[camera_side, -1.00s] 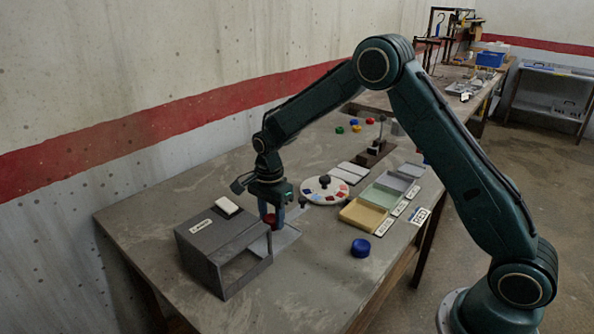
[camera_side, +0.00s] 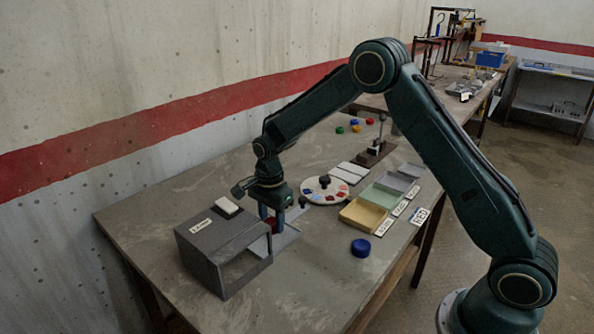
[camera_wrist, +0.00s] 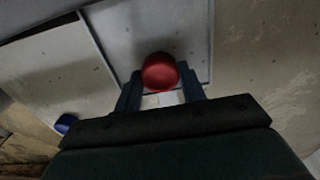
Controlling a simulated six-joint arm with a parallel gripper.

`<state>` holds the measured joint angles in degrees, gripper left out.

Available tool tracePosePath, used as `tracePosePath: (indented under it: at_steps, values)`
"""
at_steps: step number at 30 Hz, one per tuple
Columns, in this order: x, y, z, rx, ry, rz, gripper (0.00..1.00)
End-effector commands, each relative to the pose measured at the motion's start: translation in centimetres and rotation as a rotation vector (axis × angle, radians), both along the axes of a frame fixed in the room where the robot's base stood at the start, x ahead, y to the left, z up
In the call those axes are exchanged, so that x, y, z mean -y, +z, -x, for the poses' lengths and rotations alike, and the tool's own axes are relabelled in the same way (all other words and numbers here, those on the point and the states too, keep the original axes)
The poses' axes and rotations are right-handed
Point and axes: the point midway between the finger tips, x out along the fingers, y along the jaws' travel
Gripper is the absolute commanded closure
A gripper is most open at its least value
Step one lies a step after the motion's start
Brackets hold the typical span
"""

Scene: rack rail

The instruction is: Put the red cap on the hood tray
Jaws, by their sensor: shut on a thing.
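The red cap (camera_side: 271,225) is between the fingers of my gripper (camera_side: 271,222), which is shut on it. In the wrist view the red cap (camera_wrist: 160,71) sits at the fingertips (camera_wrist: 162,88). The hood is a dark grey box (camera_side: 208,255) with an open front and a label. The pale grey tray (camera_side: 287,238) extends from beside the hood; it also shows in the wrist view (camera_wrist: 125,28), under the cap. The cap is low over the tray; I cannot tell whether it touches. Part of the tray is hidden by my gripper and the hood.
A white block (camera_side: 228,206) lies on top of the hood. A blue cap (camera_side: 361,247) lies on the table to the right. The front of the table is clear.

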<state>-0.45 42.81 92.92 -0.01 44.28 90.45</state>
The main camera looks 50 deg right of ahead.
Motion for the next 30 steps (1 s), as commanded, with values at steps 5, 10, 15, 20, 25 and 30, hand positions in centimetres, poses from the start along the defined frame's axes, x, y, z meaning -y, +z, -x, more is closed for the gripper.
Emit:
tracePosePath:
  at_steps: [5,10,15,20,25,30]
  values:
    - [0.00,-0.18,0.02,-0.001,0.000,0.000,0.72]
    - [0.00,-0.32,0.02,-0.001,0.000,0.000,0.72]
    - [0.00,-0.36,0.01,0.000,0.000,0.000,0.40]
    - [0.00,-0.35,0.01,0.000,0.000,0.000,0.34]
    - [0.00,-0.32,0.01,0.000,0.000,0.000,0.34]
    - [0.00,0.14,-0.04,0.002,0.000,0.000,0.34]
